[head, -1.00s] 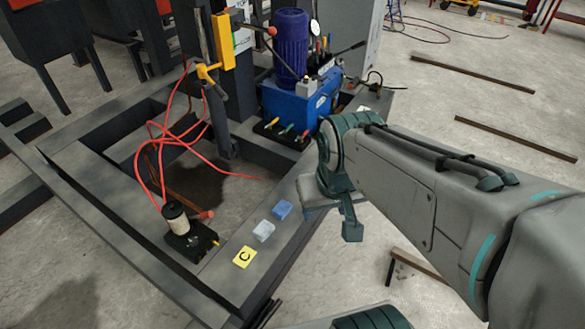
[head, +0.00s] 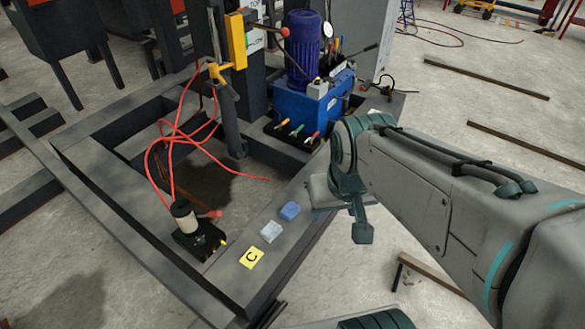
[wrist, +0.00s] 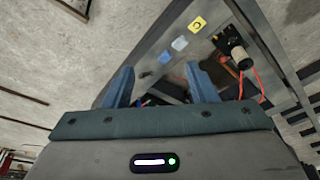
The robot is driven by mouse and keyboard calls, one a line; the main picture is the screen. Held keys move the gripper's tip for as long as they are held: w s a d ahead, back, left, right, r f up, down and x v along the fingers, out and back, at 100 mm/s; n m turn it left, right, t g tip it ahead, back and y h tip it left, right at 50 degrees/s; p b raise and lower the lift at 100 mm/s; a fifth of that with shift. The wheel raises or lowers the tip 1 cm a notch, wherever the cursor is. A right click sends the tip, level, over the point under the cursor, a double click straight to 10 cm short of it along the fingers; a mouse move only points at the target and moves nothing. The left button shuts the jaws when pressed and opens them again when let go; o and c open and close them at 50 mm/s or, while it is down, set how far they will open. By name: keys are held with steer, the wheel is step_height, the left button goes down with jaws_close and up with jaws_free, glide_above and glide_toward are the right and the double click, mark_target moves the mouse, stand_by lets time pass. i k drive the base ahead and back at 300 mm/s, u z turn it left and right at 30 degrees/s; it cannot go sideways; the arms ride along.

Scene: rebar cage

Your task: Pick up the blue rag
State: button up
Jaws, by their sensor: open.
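The blue rag (head: 290,211) is a small folded square on the dark steel beam. It also shows in the wrist view (wrist: 162,57), ahead of my fingers and roughly midway between them. My gripper (wrist: 161,82) is open and empty, its two blue-grey fingers spread wide.
A pale grey rag (head: 271,231) and a yellow card marked C (head: 251,257) lie beside the blue rag. A black tool with a cream cylinder (head: 186,218) and red cable sits left. A blue pump unit (head: 305,108) stands behind.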

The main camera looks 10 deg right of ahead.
mark_target(291, 210)
steer(key=u, duration=0.05)
steer(key=k, duration=0.55)
steer(key=z, duration=0.5)
steer(key=i, duration=1.45)
steer(key=u, duration=0.8)
